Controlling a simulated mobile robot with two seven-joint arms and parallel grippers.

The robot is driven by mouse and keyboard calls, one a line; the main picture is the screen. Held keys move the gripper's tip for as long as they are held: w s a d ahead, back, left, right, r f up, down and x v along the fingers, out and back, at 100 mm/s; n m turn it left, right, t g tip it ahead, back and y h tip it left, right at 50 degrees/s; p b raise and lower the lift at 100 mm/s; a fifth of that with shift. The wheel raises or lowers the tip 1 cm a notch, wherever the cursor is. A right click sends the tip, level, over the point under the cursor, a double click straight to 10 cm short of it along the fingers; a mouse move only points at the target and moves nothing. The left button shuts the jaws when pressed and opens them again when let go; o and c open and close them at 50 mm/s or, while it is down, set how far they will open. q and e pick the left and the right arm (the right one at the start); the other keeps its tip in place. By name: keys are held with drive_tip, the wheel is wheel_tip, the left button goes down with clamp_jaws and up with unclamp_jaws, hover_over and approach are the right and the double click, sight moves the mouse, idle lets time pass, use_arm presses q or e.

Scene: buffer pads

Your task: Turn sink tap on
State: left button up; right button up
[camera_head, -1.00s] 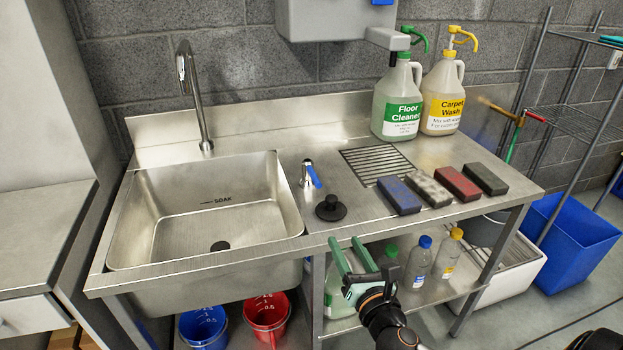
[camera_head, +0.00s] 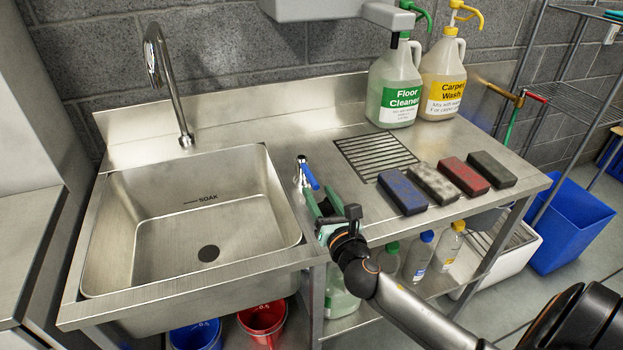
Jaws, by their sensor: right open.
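The tap's small chrome valve with a blue lever (camera_head: 309,175) stands on the counter just right of the sink basin. The tall curved chrome spout (camera_head: 168,88) rises behind the basin (camera_head: 205,215), and no running water shows. My right gripper (camera_head: 319,205), with green fingers, is open and empty just in front of the blue lever, apart from it as far as I can see. The gripper hides the black stopper on the counter. My left gripper is not in view.
Several pads, including a blue one (camera_head: 402,192) and a red one (camera_head: 464,176), lie right of my gripper, near a drain grate (camera_head: 375,155). Floor cleaner (camera_head: 396,90) and carpet wash (camera_head: 442,82) jugs stand behind. A grey wall box (camera_head: 320,8) hangs above.

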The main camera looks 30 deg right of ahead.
sight(312, 181)
drive_tip(key=x, duration=0.5)
drive_tip(key=shift+w+d, duration=0.1)
drive_tip(key=shift+w, duration=0.3)
clamp_jaws()
idle(1.1)
